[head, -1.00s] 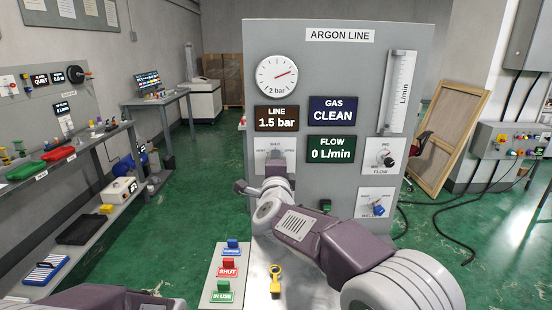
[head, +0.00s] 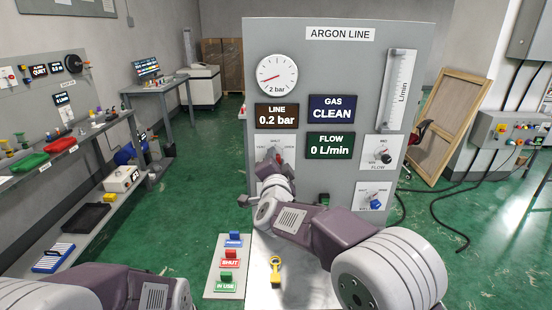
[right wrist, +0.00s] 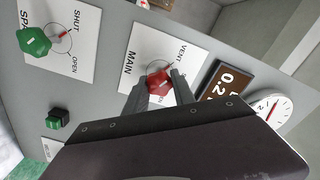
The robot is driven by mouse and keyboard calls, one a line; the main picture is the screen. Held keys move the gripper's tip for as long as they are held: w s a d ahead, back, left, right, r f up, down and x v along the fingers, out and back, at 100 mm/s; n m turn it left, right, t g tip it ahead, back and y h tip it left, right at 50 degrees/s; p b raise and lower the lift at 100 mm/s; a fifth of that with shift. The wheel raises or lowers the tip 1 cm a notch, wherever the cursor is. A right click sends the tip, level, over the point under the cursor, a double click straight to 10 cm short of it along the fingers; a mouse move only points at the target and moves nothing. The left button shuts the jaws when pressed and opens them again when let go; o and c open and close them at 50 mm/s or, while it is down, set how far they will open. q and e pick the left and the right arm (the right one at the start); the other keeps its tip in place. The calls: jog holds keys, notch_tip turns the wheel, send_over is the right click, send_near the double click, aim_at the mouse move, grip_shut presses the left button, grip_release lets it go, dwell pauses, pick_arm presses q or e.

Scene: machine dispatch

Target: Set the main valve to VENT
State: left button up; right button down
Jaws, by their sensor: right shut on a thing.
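The main valve's red knob (right wrist: 158,82) sits on the white plate marked MAIN (right wrist: 137,50) in the right wrist view. My right gripper (right wrist: 160,80) is shut on this knob, one finger on each side. The knob's red pointer is turned toward the VENT label (right wrist: 182,56). In the head view my right gripper (head: 270,166) covers most of the main valve plate (head: 264,148). The LINE display (head: 277,116) reads 0.2 bar, and the round gauge (head: 277,74) has its needle low. My left gripper is out of view.
The FLOW knob (head: 384,156) and a blue knob (head: 376,204) are on the panel's right side. A green SPARE knob (right wrist: 33,41) is near the main valve.

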jog(key=shift+f, duration=0.1)
dwell(0.3)
jog(key=c, duration=1.1)
grip_release()
jog(key=shift+o, duration=0.2)
jog(key=shift+s, duration=0.1)
jog(key=s+b, duration=0.1)
jog(key=s, duration=0.8)
